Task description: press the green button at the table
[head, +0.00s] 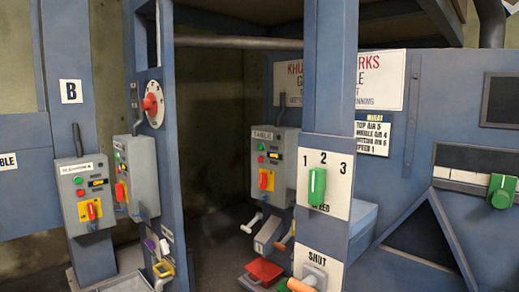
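A grey control box (285,170) hangs at the middle of the view, set back behind the blue post. Its label is small and seems to read TABLE. A small green button (262,147) is on its upper left front, with a red button (261,159) just below. A red switch on a yellow plate (266,180) sits lower on the box. Nothing covers the green button. Neither of my grippers shows in the head view.
Two similar grey boxes with green and red buttons hang at the left: the elevator box (86,195) and another box (140,175). The blue post (328,90) carries a green speed knob (316,187). Levers and a red tray (265,270) lie below the middle box.

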